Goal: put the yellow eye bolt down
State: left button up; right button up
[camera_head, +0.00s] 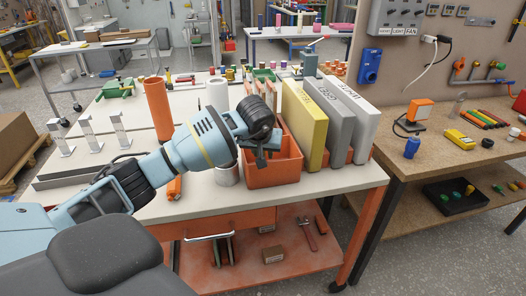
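My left gripper (262,157) comes in from the left and is over the orange bin (272,178) at the front of the white-topped table. Its wrist hides much of the gripper, and its fingers are small and dark. I cannot tell whether they are open or shut, or whether anything is between them. I cannot make out the yellow eye bolt for sure; the inside of the bin is largely hidden. My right gripper is not in view.
Yellow, grey and white binders (304,125) stand right of the bin. An orange cylinder (158,108) and grey cylinders (218,97) stand to the left. Several small coloured parts line the table's back. A wooden workbench (430,150) with tools is at right.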

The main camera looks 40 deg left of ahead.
pick_arm(q)
jog(key=shift+r, duration=0.5)
jog(key=v, duration=1.1)
jog(key=shift+s+p, duration=0.15)
jog(key=shift+p, duration=0.25)
jog(key=shift+d+r, duration=0.1)
jog(key=shift+r, duration=0.05)
